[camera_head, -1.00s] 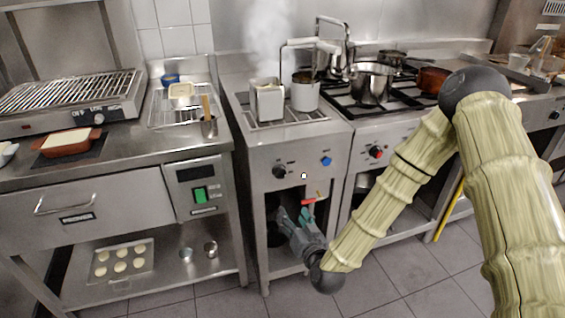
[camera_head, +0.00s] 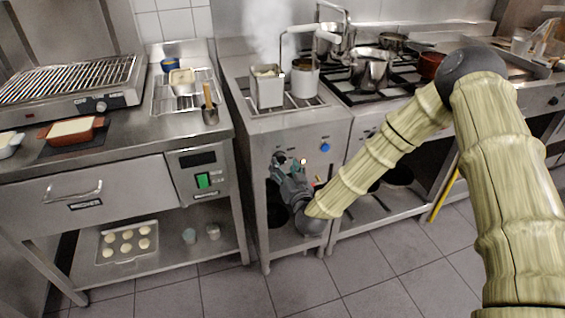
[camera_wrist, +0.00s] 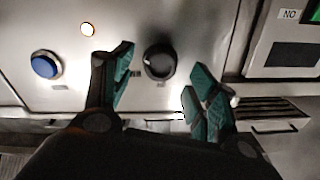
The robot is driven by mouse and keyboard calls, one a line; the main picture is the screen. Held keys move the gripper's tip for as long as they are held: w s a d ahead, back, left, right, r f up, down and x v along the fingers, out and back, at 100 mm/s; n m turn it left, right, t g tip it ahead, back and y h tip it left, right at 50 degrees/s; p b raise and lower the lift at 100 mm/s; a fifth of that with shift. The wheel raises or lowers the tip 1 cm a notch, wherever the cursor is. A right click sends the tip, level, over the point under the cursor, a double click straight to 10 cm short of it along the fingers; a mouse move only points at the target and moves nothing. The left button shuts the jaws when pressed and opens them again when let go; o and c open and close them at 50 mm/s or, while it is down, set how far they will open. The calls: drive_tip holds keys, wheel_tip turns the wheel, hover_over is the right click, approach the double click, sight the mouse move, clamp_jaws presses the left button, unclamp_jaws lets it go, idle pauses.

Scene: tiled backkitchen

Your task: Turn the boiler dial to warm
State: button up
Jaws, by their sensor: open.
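The boiler dial is a dark round knob (camera_wrist: 159,62) on the steel front panel (camera_wrist: 205,20). In the wrist view it shows between and just beyond my open, green-tipped fingers, with no contact visible. My gripper (camera_wrist: 160,85) is empty. In the head view my gripper (camera_head: 287,163) is at the front of the boiler unit (camera_head: 318,133), over the dial area, and hides much of the dial. The marks beside the dial are too small to read.
A blue knob (camera_wrist: 45,64) and a small lit lamp (camera_wrist: 87,29) are on the same panel; the blue knob also shows in the head view (camera_head: 325,147). A steaming basket (camera_head: 268,88) and a pot (camera_head: 304,80) stand on top. A control box (camera_head: 202,172) is to the left.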

sight(280, 159)
drive_tip(key=shift+x, duration=1.25)
drive_tip(key=c, duration=1)
drive_tip(key=shift+c, duration=0.2)
drive_tip(key=shift+a+n, duration=0.1)
drive_tip(key=shift+n, duration=0.2)
drive_tip(key=n+b, duration=0.1)
drive_tip(key=n, duration=0.4)
drive_tip(key=shift+n, duration=0.3)
drive_tip(key=n+b, duration=0.1)
drive_tip(key=n, duration=0.4)
drive_tip(key=shift+n, duration=0.3)
